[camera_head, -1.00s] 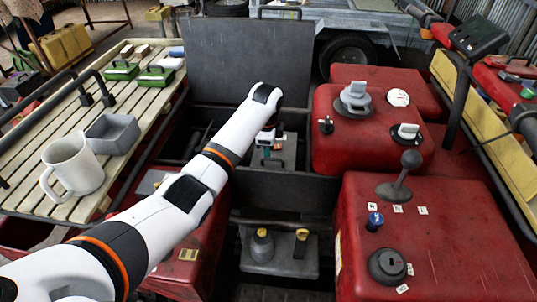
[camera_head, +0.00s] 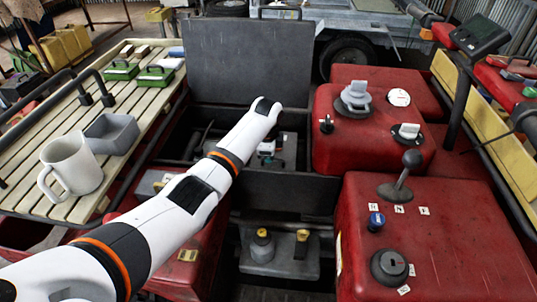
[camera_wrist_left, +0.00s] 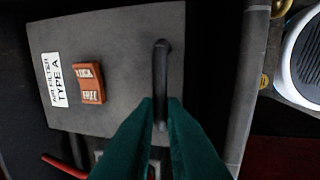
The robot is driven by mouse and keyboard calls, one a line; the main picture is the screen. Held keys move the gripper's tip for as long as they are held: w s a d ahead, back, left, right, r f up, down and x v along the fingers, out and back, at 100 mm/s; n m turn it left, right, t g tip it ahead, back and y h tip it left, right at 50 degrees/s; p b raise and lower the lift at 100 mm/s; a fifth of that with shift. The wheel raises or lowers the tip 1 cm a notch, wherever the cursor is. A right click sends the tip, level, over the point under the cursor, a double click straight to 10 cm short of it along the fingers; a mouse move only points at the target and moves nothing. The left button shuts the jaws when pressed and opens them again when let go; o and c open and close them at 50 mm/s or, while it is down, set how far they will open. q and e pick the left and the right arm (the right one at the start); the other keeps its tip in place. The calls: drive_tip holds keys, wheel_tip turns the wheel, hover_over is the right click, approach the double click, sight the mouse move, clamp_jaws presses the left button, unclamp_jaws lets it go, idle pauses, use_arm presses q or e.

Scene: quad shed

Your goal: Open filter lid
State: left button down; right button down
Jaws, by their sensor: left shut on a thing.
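The filter lid (camera_wrist_left: 120,35) is a flat grey plate in the left wrist view, with a white label reading AIR FILTER TYPE A (camera_wrist_left: 54,80). An orange latch (camera_wrist_left: 88,82) marked LOCK and FREE sits on it. A black bar handle (camera_wrist_left: 160,65) stands on its right part. My left gripper (camera_wrist_left: 160,108) has its green fingers shut on the handle's near end. In the head view this gripper (camera_head: 267,148) is small and partly hidden, low in the dark bay under my white arm. Part of the grey filter box (camera_head: 287,150) shows beside it. My right gripper is not in view.
A raised dark cover (camera_head: 245,60) stands behind the bay. Red body panels (camera_head: 430,245) with knobs and a lever lie to the right. A slatted rack (camera_head: 135,160) with a white mug (camera_head: 72,165) and a grey tray (camera_head: 112,133) is at left.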

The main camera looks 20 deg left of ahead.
use_arm(q)
drive_tip(key=r, duration=0.1)
drive_tip(key=w+r+p, duration=0.1)
drive_tip(key=r, duration=0.2)
drive_tip(key=shift+w+a+p, duration=0.1)
drive_tip(key=shift+w+p, duration=0.15)
drive_tip(key=shift+p, duration=0.15)
drive_tip(key=w+r+b, duration=0.2)
drive_tip(key=r+b, duration=0.1)
drive_tip(key=w+r+b, duration=0.1)
drive_tip(key=b, duration=0.1)
drive_tip(key=shift+a+r, duration=0.35)
drive_tip(key=shift+a, duration=0.05)
